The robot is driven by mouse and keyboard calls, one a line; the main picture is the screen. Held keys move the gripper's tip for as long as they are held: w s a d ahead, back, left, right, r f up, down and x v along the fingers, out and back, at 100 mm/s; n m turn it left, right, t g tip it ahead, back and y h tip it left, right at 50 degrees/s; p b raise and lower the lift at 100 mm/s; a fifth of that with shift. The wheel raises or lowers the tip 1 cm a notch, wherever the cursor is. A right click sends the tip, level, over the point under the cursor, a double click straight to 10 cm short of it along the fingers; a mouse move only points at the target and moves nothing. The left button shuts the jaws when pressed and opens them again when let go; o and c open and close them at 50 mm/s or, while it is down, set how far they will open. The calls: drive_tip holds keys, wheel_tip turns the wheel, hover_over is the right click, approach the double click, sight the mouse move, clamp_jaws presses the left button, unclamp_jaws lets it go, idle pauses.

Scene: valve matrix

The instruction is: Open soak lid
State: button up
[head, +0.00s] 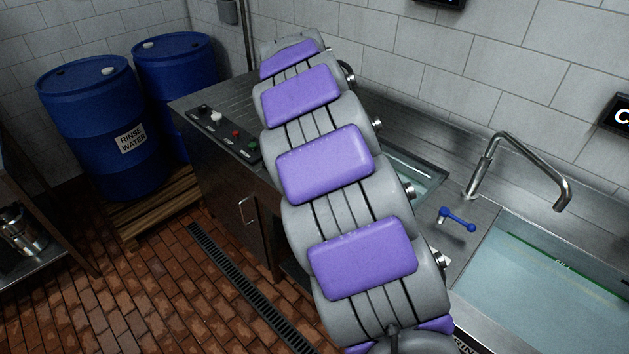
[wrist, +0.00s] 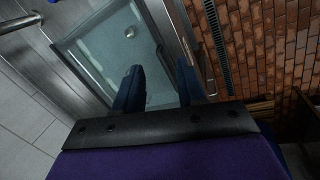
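The soak lid cannot be made out for certain. A basin (head: 428,172) behind my arm in the head view is mostly hidden by the arm. In the wrist view a pale rectangular basin or pane (wrist: 95,50) with a metal frame lies beyond my gripper (wrist: 160,68). A small round fitting (wrist: 130,60) shows on it; I cannot tell whether it is a drain or a knob. The two dark blue fingers are apart with nothing seen between them, and they overlap the basin in the picture. In the head view the gripper is hidden behind my arm.
A water-filled basin (head: 560,270) is at right, with a curved faucet (head: 515,165) and a blue-handled valve (head: 457,218) beside it. A control panel (head: 225,130) is on the counter at left. Blue barrels (head: 100,125) stand on a pallet.

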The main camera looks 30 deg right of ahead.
drive_tip(key=w+d+f+n+p, duration=0.2)
drive_tip(key=w+f+n, duration=0.15)
drive_tip(key=w, duration=0.85)
drive_tip(key=shift+t+y, duration=0.4)
drive_tip(key=d+f+b, duration=0.1)
drive_tip(key=f, duration=0.5)
drive_tip(key=w+f, duration=0.1)
drive_tip(key=f, duration=0.5)
drive_tip(key=d+f+b, duration=0.1)
drive_tip(key=f, duration=0.5)
drive_tip(key=shift+w+d+b, duration=0.3)
drive_tip(key=shift+d+b, duration=0.05)
drive_tip(key=shift+c, duration=0.3)
clamp_jaws()
